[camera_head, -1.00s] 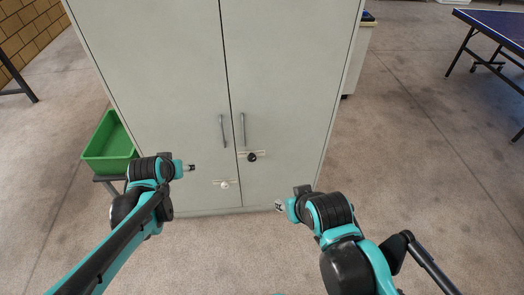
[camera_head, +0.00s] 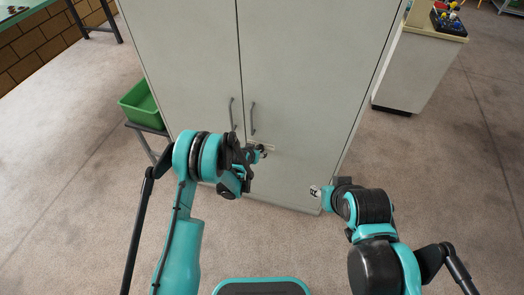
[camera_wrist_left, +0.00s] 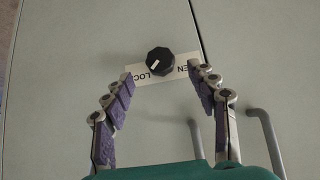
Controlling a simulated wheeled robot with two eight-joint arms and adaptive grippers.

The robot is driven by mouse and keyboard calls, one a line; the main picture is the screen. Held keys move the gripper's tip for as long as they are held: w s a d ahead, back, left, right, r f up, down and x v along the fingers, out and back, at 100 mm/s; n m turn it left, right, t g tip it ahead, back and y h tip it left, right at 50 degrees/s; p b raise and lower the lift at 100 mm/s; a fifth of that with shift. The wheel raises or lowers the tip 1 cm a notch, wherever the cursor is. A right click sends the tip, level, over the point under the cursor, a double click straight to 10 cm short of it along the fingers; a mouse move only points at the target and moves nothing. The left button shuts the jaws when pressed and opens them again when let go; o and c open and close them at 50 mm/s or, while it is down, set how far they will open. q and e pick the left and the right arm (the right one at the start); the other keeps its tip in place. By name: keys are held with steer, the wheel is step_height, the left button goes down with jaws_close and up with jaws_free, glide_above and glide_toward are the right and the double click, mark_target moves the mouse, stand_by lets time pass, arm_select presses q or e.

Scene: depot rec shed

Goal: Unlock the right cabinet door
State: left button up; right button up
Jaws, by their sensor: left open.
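The grey cabinet's right door (camera_head: 310,80) is closed. Its black round knob (camera_wrist_left: 160,61) has a white mark and sits on a white label (camera_wrist_left: 182,72) with partly covered lettering, where "LOC" and "EN" show. The mark points to the lower left in the wrist view. My left gripper (camera_head: 262,152) is in front of the knob, hiding most of it in the head view. In the wrist view the left gripper (camera_wrist_left: 163,80) is open, its purple-padded fingers spread either side of the knob, not visibly gripping it. My right gripper (camera_head: 316,192) is near the cabinet's lower right edge; its jaws are unclear.
Vertical handles stand on the left door (camera_head: 232,114) and right door (camera_head: 252,118), above the knob. A green bin (camera_head: 140,105) is left of the cabinet. A white counter (camera_head: 425,70) stands behind right. The floor at right is clear.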

mark_target(261, 148)
arm_select(q)
steer(key=b+x, duration=0.2)
steer(key=x, duration=0.4)
steer(key=shift+w+f, duration=0.1)
steer(key=shift+w, duration=0.05)
jaws_close()
